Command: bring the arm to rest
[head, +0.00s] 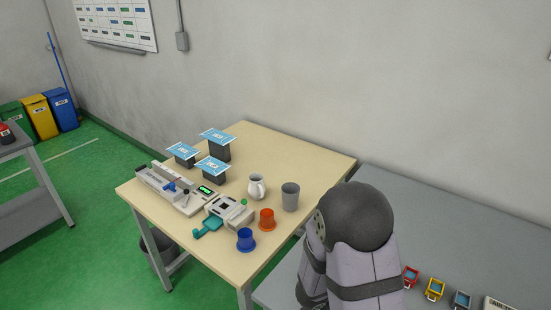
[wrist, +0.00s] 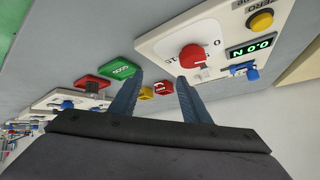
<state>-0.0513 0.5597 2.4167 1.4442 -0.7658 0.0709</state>
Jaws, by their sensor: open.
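My gripper (wrist: 158,90) shows in the wrist view with its two blue-grey fingers apart. I see nothing held between them. Beyond the fingers is a pale panel (wrist: 168,43) with a red knob (wrist: 192,56). I cannot tell whether the fingers touch anything. In the head view my arm stands at the lower middle right, in front of the grey bench, and my gripper is hidden there.
A wooden table (head: 280,140) carries blue-topped stands (head: 217,137), a white jug (head: 257,187), a grey cup (head: 290,197), a red cup (head: 267,219) and a blue cup (head: 246,239). The grey bench (head: 450,220) has small coloured trays (head: 434,289) near my arm.

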